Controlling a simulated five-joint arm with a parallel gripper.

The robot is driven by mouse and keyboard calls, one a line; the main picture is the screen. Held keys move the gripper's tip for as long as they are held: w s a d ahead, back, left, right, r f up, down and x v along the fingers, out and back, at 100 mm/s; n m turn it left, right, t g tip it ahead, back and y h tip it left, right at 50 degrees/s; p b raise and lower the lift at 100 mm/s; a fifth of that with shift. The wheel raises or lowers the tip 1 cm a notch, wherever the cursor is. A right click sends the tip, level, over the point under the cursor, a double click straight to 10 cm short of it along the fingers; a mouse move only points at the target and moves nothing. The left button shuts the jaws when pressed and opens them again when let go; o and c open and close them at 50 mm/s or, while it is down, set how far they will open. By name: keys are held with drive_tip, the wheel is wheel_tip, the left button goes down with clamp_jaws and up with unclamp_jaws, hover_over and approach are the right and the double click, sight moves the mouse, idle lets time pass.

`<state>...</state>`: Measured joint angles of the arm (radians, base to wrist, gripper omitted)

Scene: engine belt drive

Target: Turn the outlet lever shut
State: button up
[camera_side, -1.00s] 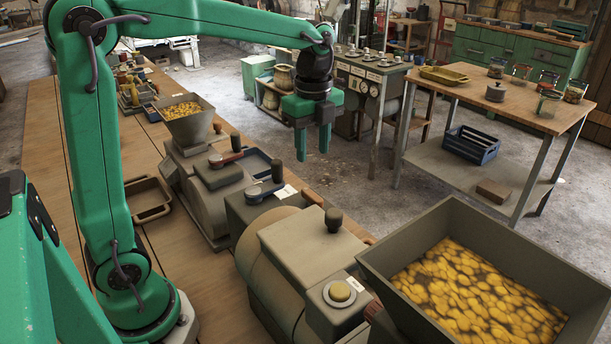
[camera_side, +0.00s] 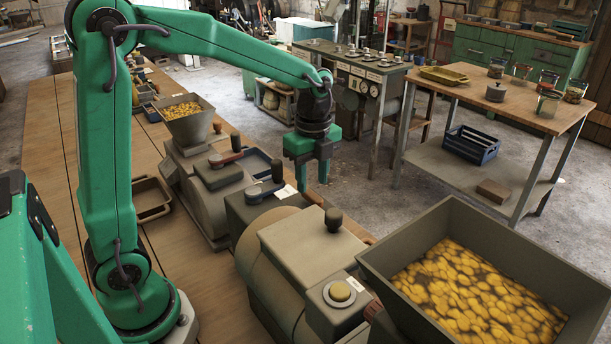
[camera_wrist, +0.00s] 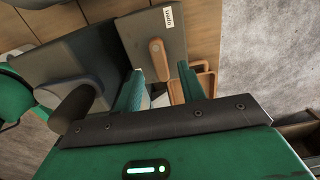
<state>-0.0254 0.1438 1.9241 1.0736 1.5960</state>
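My gripper (camera_side: 313,181) is open and empty, pointing down beside the far edge of the grey machine (camera_side: 265,215) in the side view. A small brown lever end (camera_side: 312,199) shows just below the fingertips there, near a white label (camera_side: 286,191). In the wrist view, a light-brown lever (camera_wrist: 159,58) lies on a dark grey housing (camera_wrist: 133,45) beside a white label (camera_wrist: 169,19). It shows just beyond the gap between the fingers of my gripper (camera_wrist: 161,88). Contact cannot be told. The label's print is too small to read surely.
A hopper of yellow pieces (camera_side: 470,290) stands at front right. An orange-brown tray (camera_wrist: 206,80) shows in the wrist view.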

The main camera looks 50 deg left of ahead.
sight(312, 194)
drive_tip(key=shift+f, duration=1.75)
clamp_jaws()
